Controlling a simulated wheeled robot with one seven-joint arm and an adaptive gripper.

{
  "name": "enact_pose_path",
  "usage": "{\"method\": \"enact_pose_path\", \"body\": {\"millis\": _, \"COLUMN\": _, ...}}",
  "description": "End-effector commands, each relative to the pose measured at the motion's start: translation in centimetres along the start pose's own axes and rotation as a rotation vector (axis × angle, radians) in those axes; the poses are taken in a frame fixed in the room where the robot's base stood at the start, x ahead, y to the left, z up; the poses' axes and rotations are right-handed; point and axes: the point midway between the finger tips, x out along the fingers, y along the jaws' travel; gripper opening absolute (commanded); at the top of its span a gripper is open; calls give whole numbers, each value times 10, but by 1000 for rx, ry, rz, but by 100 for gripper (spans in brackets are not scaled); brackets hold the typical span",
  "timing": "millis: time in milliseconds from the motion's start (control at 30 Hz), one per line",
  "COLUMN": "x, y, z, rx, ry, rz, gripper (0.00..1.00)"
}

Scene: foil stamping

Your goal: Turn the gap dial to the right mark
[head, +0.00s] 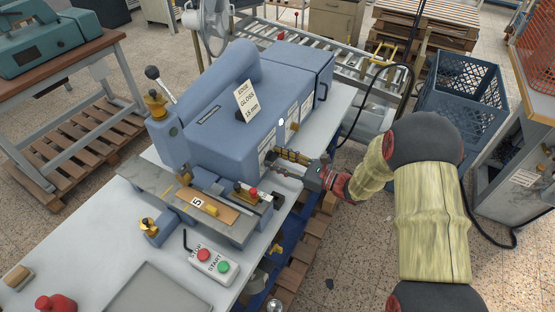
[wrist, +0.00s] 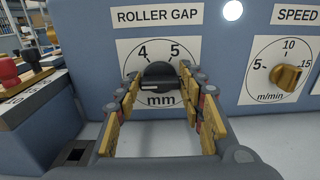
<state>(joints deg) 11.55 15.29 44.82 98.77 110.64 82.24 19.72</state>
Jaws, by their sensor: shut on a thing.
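The gap dial is a black knob (wrist: 160,75) on a white plate (wrist: 133,49) headed ROLLER GAP, with 4 at upper left, 5 at upper right and mm below. A pale line shows on the knob's left part; I cannot tell exactly where it points. My gripper (wrist: 160,82) is shut on the knob, with a yellow-padded finger on each side. In the head view my gripper (head: 280,163) reaches the right-hand face of the blue machine (head: 222,110), and the knob is hidden there. A card (head: 247,100) on the machine reads EDGE GLOSS and a small mm figure.
A yellow SPEED dial (wrist: 287,78) sits to the right on the same panel. A control box (head: 213,265) with red and green buttons lies on the bench (head: 120,250). A blue crate (head: 458,95) and pallets (head: 425,30) stand beyond my arm.

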Motion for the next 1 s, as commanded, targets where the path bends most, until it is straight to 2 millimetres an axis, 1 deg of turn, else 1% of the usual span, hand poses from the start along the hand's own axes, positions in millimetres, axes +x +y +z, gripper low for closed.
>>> {"method": "enact_pose_path", "body": {"millis": 100, "x": 0, "y": 0, "z": 0, "rx": 0, "ry": 0, "rz": -1, "gripper": 14}}
{"method": "enact_pose_path", "body": {"millis": 267, "x": 0, "y": 0, "z": 0, "rx": 9, "ry": 0, "rz": -1, "gripper": 14}}
{"method": "enact_pose_path", "body": {"millis": 467, "x": 0, "y": 0, "z": 2, "rx": 70, "ry": 1, "rz": -1, "gripper": 14}}
{"method": "enact_pose_path", "body": {"millis": 667, "x": 0, "y": -1, "z": 4, "rx": 203, "ry": 1, "rz": 0, "gripper": 14}}
{"method": "enact_pose_path", "body": {"millis": 1000, "x": 0, "y": -3, "z": 3, "rx": 519, "ry": 1, "rz": -1, "gripper": 14}}
